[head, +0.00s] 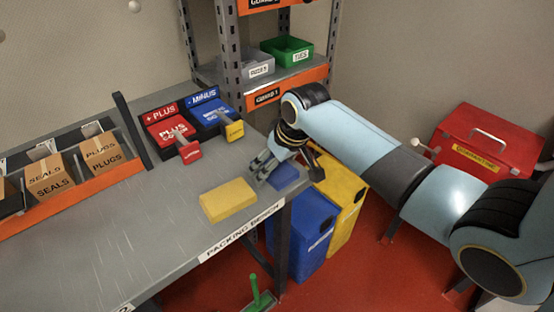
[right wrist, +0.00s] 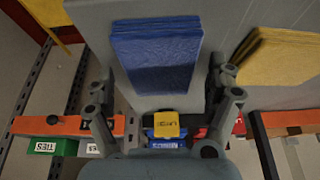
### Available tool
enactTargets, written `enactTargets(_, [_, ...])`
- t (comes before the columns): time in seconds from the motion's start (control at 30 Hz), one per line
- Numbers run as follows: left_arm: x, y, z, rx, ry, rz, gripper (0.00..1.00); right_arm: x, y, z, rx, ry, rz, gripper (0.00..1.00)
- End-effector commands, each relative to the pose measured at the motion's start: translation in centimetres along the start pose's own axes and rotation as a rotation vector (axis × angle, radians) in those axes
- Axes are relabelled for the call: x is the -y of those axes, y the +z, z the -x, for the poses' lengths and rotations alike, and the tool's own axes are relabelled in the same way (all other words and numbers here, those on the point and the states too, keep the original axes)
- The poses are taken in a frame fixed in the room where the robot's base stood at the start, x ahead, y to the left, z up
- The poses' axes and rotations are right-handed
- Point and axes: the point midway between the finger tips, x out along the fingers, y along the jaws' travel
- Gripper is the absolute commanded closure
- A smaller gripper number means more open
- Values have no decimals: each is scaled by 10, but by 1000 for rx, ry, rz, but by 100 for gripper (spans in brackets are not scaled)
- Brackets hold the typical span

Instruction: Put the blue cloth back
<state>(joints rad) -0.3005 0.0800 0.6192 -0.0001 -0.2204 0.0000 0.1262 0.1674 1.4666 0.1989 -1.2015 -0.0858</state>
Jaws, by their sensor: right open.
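The blue cloth (head: 286,177) is a folded, flat pad on the packing bench (head: 110,245), close to its right front corner. It also shows in the right wrist view (right wrist: 155,60), lying flat with its near edge between my fingers. I cannot tell whether the fingertips touch the cloth or bench. My left gripper is out of view.
A yellow folded cloth (head: 228,200) lies left of the blue one. Red PLUS (head: 165,128) and blue MINUS (head: 208,110) holders with tools stand behind. Blue (head: 305,238) and yellow (head: 347,205) bins stand below the bench end. A shelf post (head: 229,50) rises behind the bench.

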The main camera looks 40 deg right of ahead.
Motion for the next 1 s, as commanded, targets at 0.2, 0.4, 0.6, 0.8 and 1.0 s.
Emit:
enactTargets(0.2, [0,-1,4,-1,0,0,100,-1,-1,30,-4,2,2,12])
enactTargets(0.4, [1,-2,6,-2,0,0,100,-1,-1,76,-3,2,2,12])
enactTargets(0.6, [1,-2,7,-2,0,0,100,-1,-1,110,-2,1,1,12])
enactTargets(0.8, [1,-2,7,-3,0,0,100,0,-1,121,0,0,0,12])
enactTargets(1.0, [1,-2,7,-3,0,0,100,0,-1,121,0,0,0,12])
